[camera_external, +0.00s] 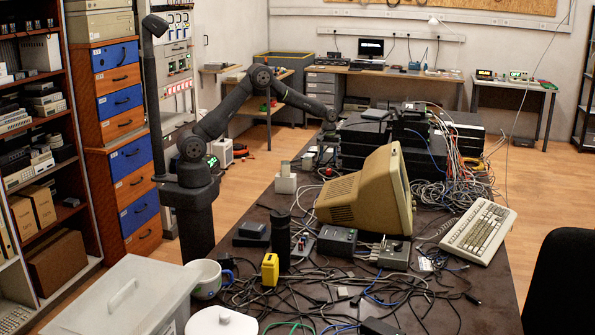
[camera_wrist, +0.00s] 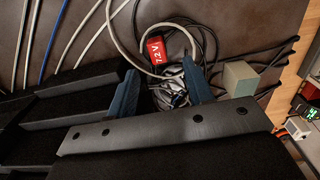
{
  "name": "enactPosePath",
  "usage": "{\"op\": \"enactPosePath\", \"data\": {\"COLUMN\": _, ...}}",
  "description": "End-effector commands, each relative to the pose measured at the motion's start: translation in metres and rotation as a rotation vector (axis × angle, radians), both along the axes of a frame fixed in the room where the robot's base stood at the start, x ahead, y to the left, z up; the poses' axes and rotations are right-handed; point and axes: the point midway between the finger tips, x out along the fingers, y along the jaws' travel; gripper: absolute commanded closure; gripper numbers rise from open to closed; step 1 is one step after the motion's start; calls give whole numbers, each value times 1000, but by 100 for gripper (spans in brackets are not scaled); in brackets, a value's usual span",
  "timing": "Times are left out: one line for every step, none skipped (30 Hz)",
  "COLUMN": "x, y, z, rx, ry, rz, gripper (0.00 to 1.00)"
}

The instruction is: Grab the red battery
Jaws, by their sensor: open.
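The red battery (camera_wrist: 157,50), marked 7.2V, lies among cables on the dark tabletop in the wrist view. My gripper (camera_wrist: 160,68) is open, with one blue finger on each side. The battery shows between and just past the fingertips, apart from both fingers. The gap between the fingers also shows a tangle of wires. In the external view, my arm reaches to the far part of the table, and its end (camera_external: 329,113) is small there. I cannot pick out the battery for certain in that view.
A grey-green block (camera_wrist: 240,78) stands right of the fingers. Cables loop around the battery. In the external view, a beige monitor (camera_external: 362,196), a keyboard (camera_external: 479,230) and stacked dark devices (camera_external: 367,138) crowd the table near my arm.

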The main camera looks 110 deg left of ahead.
Motion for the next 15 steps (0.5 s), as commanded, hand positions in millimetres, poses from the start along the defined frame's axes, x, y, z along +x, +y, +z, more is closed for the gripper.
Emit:
{"op": "enactPosePath", "data": {"x": 0, "y": -1, "z": -13, "rx": -3, "ry": 3, "rz": -1, "gripper": 53}}
{"op": "enactPosePath", "data": {"x": 0, "y": -1, "z": -18, "rx": -2, "ry": 3, "rz": -1, "gripper": 53}}
{"op": "enactPosePath", "data": {"x": 0, "y": -1, "z": -24, "rx": -1, "ry": 2, "rz": -1, "gripper": 53}}
{"op": "enactPosePath", "data": {"x": 0, "y": -1, "z": -29, "rx": -2, "ry": 2, "rz": -1, "gripper": 53}}
{"op": "enactPosePath", "data": {"x": 0, "y": -1, "z": -33, "rx": -2, "ry": 3, "rz": -1, "gripper": 53}}
{"op": "enactPosePath", "data": {"x": 0, "y": -1, "z": -37, "rx": -1, "ry": 2, "rz": -1, "gripper": 53}}
{"op": "enactPosePath", "data": {"x": 0, "y": 0, "z": -40, "rx": 0, "ry": 1, "rz": -1, "gripper": 53}}
{"op": "enactPosePath", "data": {"x": 0, "y": 0, "z": -41, "rx": 0, "ry": 0, "rz": -2, "gripper": 53}}
{"op": "enactPosePath", "data": {"x": 0, "y": 0, "z": -43, "rx": 0, "ry": 0, "rz": -2, "gripper": 53}}
{"op": "enactPosePath", "data": {"x": 0, "y": 0, "z": -44, "rx": 0, "ry": 0, "rz": -2, "gripper": 53}}
{"op": "enactPosePath", "data": {"x": 0, "y": 0, "z": -45, "rx": 0, "ry": 0, "rz": -2, "gripper": 53}}
{"op": "enactPosePath", "data": {"x": 1, "y": -1, "z": -47, "rx": 0, "ry": 1, "rz": -2, "gripper": 53}}
{"op": "enactPosePath", "data": {"x": 1, "y": -1, "z": -49, "rx": 0, "ry": 1, "rz": -2, "gripper": 53}}
{"op": "enactPosePath", "data": {"x": 1, "y": -2, "z": -51, "rx": -1, "ry": 2, "rz": -2, "gripper": 53}}
{"op": "enactPosePath", "data": {"x": 2, "y": -2, "z": -56, "rx": -1, "ry": 2, "rz": -2, "gripper": 53}}
